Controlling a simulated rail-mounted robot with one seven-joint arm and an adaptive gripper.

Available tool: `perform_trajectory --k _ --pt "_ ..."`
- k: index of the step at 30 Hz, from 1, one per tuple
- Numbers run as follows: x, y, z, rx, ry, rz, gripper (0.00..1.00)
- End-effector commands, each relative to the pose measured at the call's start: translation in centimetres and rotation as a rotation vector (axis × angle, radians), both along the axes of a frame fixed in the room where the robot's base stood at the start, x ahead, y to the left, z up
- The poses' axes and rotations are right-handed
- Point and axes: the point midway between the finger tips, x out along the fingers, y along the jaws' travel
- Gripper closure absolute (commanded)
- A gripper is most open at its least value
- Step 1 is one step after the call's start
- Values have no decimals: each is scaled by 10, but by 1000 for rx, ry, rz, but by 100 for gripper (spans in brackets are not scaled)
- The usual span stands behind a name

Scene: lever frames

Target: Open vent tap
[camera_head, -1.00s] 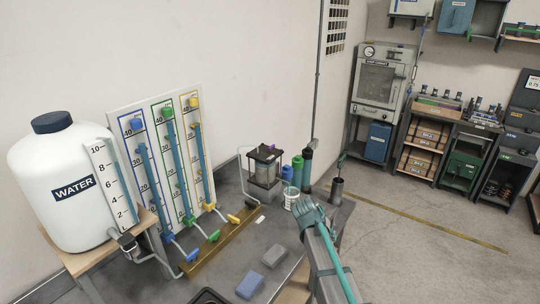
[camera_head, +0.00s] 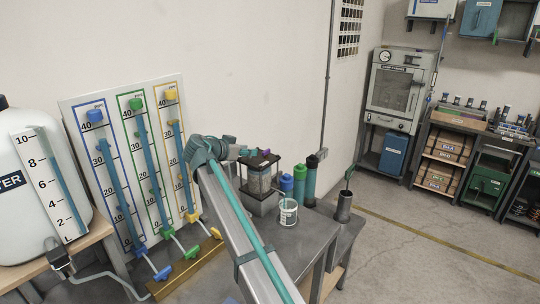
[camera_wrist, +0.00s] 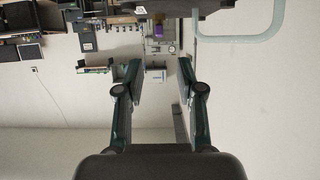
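The clear cell (camera_head: 260,182) stands on the bench with a dark top plate. A small purple part, which looks like the vent tap (camera_head: 266,152), sits on top of it. In the wrist view the purple part (camera_wrist: 158,31) is at the top, ahead of the gap between my fingers. My gripper (camera_head: 256,157) reaches over the cell from the left, close to the tap. In the wrist view my gripper (camera_wrist: 157,68) is open with nothing between its fingers. I cannot tell the tap's exact setting.
A pale looped tube (camera_wrist: 240,38) lies at the upper right of the wrist view. Blue (camera_head: 286,183) and green bottles (camera_head: 299,175) and a clear beaker (camera_head: 288,212) stand right of the cell. The gauge board (camera_head: 150,115) is behind my arm on the left.

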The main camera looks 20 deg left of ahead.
Motion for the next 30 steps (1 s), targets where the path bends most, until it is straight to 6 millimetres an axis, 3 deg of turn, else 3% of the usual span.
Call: perform_trajectory --k 18,30 --pt "79 -24 -31 -2 2 -1 62" --pt "94 -29 -41 -1 2 1 62"
